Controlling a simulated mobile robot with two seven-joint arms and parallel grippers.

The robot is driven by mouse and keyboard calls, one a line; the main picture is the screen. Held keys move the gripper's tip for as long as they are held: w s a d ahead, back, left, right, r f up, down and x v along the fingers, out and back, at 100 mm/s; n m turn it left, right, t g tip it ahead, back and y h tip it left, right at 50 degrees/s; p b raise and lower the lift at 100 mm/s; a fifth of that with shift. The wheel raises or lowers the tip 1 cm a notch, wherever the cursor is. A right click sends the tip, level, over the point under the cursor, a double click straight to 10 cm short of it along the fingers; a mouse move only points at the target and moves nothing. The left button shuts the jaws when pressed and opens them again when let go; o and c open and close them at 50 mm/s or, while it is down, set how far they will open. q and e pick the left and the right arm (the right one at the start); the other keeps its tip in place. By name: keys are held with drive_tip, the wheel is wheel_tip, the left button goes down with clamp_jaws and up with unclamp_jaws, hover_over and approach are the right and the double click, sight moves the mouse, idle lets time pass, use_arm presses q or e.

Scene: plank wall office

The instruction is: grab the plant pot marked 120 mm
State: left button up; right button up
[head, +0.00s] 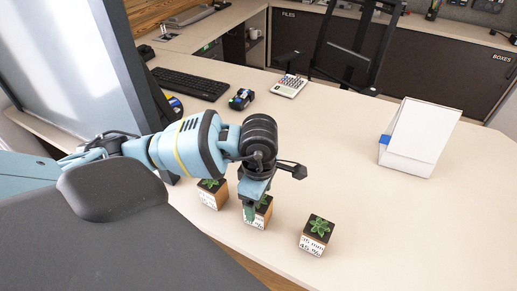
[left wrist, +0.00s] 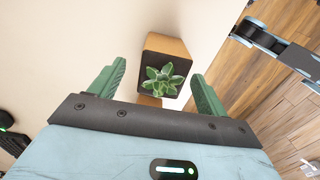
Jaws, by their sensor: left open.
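Three small wooden plant pots with green succulents stand on the desk near its front edge. The left pot (head: 209,200) has a white label too small to read. The middle pot (head: 262,216) is partly hidden by my left gripper (head: 250,209), and its label is only partly visible. The right pot (head: 312,244) has a label whose first number is unclear and whose second line looks like 45 %. In the left wrist view my left gripper (left wrist: 158,72) is open, with one pot (left wrist: 166,45) and its succulent beyond and between the green fingers.
A keyboard (head: 188,84), a black device (head: 241,99) and a calculator (head: 290,86) lie behind my left arm. A white wedge-shaped box (head: 425,130) stands at the right. The pale desk (head: 370,215) is clear right of the pots.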

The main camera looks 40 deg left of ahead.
use_arm(q)
drive_tip(key=shift+s+f, duration=0.1)
drive_tip(key=shift+f, duration=2.45)
use_arm(e)
drive_tip(key=shift+w+r, duration=0.25)
drive_tip(key=shift+w, duration=0.15)
use_arm(q)
drive_tip(key=shift+s, duration=0.1)
drive_tip(key=c, duration=1.3)
drive_tip(key=shift+o, duration=0.2)
use_arm(e)
drive_tip(key=shift+s, duration=0.1)
use_arm(q)
drive_tip(key=shift+r, duration=0.1)
